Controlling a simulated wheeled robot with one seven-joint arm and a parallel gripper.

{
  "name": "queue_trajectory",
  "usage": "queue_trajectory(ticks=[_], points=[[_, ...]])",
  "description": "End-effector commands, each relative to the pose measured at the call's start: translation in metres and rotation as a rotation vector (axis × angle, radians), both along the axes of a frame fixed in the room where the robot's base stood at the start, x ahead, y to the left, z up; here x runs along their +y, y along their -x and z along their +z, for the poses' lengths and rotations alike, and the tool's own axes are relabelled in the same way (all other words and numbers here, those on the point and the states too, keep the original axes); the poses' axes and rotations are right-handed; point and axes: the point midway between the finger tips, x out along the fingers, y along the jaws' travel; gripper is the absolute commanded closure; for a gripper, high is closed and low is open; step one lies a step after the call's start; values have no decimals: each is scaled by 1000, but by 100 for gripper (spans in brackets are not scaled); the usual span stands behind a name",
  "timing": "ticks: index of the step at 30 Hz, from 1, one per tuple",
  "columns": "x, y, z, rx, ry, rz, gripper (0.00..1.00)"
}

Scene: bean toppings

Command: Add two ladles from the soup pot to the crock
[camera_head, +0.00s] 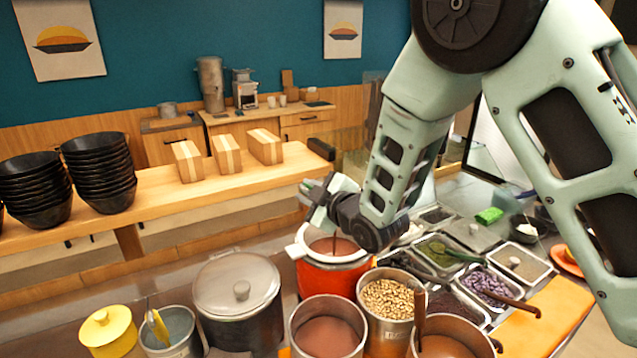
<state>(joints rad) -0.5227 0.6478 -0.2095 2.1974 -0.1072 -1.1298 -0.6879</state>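A red pot with a white rim (310,277) stands at the middle of the counter with brown liquid (333,247) inside. I cannot tell whether this is the soup pot or the crock. A large grey pot with a lid (237,284) stands to its left. A steel container of brown liquid (327,330) stands in front of the red pot, and another (450,347) at the lower right has a brown handle in it. My gripper (318,198) is above the red pot. A thin dark stem shows in that pot below my wrist. The fingers are small and partly hidden, so their grip is unclear.
A steel container of beans (388,300) stands right of the red pot. Topping trays (447,250) fill the right side. A yellow lidded pot (108,332) and a steel pot with a yellow-handled utensil (170,333) stand front left. Black bowl stacks (98,170) and boxes (226,154) line the back shelf.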

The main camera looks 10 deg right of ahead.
Motion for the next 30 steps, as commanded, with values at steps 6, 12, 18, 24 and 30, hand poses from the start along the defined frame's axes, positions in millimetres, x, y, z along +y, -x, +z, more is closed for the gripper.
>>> queue_trajectory(ticks=[6, 12, 18, 24, 30], points=[[14, 5, -21, -32, 94, 2, 100], [25, 8, -35, -60, 184, 2, 100], [38, 12, -49, -88, 272, 3, 100], [47, 15, -65, -116, 359, 2, 100], [54, 17, -79, -140, 435, 1, 100]])
